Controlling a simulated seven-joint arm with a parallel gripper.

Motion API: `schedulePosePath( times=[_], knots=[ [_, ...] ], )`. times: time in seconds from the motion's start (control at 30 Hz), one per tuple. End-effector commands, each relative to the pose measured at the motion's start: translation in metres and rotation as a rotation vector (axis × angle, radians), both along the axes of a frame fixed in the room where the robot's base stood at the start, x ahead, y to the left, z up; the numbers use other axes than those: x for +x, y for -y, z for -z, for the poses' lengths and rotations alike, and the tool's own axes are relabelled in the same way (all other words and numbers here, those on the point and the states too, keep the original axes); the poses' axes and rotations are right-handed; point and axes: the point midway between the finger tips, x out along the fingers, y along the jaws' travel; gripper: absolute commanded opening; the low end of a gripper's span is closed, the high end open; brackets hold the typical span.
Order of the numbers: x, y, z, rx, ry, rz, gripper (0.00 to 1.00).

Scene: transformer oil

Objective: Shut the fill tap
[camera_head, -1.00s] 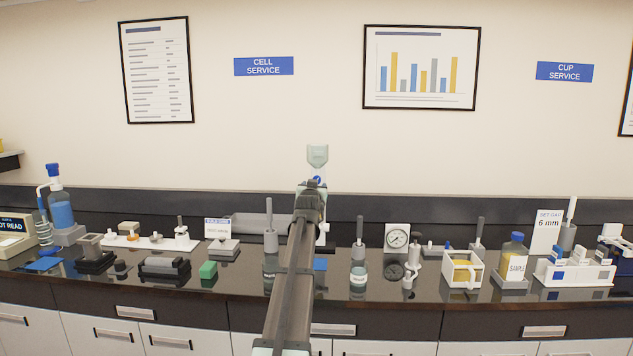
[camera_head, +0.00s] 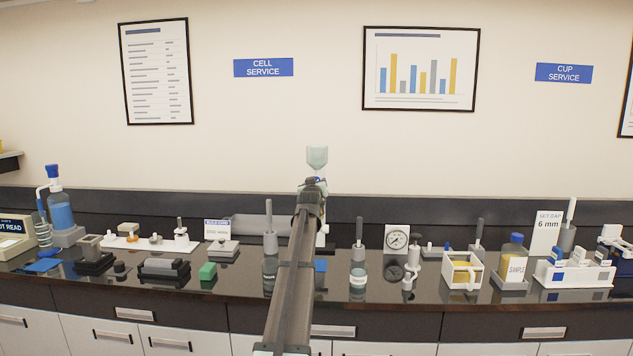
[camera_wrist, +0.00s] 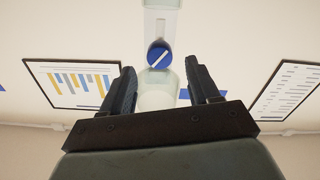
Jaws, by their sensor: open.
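The fill tap shows in the wrist view as a round blue knob (camera_wrist: 160,55) with a white diagonal bar, on a pale translucent column. In the head view a clear vessel (camera_head: 317,156) stands above my gripper, and only a trace of blue shows below it; my arm hides the rest. My gripper (camera_wrist: 161,72) is open in the wrist view, its two dark fingers apart on either side of the column, with the knob beyond the fingertips near the middle. Nothing is held. I cannot tell whether a finger touches the tap.
The air around the vessel is clear.

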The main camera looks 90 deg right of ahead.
Motion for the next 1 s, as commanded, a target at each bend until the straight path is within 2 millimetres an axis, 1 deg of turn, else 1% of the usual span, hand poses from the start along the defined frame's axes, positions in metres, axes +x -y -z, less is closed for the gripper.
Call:
schedulePosePath(
  times=[0.03, 0.2, 0.3, 0.4, 0.57, 0.8, 1.0],
  knots=[
    [0.0, 0.014, -0.001, 0.0, 0.0, 0.0, 0.61],
    [0.0, 0.044, -0.001, 0.0, 0.001, 0.0, 0.61],
    [0.0, 0.059, 0.0, 0.0, 0.001, 0.0, 0.61],
    [0.0, 0.07, 0.0, 0.0, 0.001, 0.0, 0.61],
    [0.0, 0.077, 0.0, 0.0, 0.001, 0.0, 0.61],
    [0.0, 0.076, 0.0, 0.0, 0.001, 0.0, 0.61],
    [0.0, 0.076, 0.0, 0.0, 0.001, 0.0, 0.42]
  ],
)
